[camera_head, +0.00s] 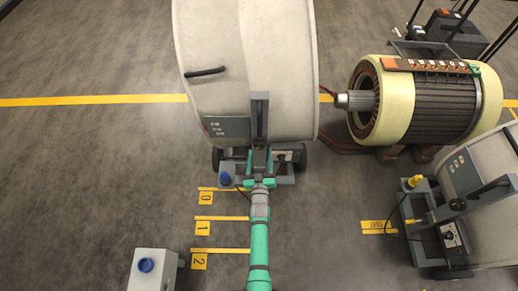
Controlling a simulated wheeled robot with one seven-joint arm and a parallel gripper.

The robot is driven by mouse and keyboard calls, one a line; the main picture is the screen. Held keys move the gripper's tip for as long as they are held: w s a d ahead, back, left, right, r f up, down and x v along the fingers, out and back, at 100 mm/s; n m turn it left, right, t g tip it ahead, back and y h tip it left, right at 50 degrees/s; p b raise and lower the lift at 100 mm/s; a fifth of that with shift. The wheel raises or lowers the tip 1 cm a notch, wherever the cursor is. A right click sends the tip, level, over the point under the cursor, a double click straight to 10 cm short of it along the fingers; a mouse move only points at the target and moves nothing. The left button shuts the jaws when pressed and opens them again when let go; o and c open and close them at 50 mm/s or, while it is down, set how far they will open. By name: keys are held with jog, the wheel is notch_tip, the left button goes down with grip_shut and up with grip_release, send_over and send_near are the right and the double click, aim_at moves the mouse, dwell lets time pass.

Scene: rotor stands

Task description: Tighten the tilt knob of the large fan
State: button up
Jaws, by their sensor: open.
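The large fan (245,60) is a big pale drum at the top centre, with a dark handle and a grey panel (228,127) on its side. A grey upright bracket (260,105) stands against the drum and runs down to the wheeled base. My green and grey gripper (259,160) is at the lower part of this bracket, open, with its fingers pointing towards the fan. I cannot clearly make out the tilt knob; the gripper covers part of the bracket's lower end. Whether the fingers touch anything there is too small to tell.
A blue knob (225,179) sits left of the gripper. A large motor (440,105) stands at the right, with a smaller fan (485,195) below it. A grey box (152,270) with a blue button is at lower left. Floor is clear at the left.

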aim_at(259, 148)
jog(key=shift+w+a, duration=0.2)
jog(key=shift+w, duration=1.55)
jog(key=c, duration=1)
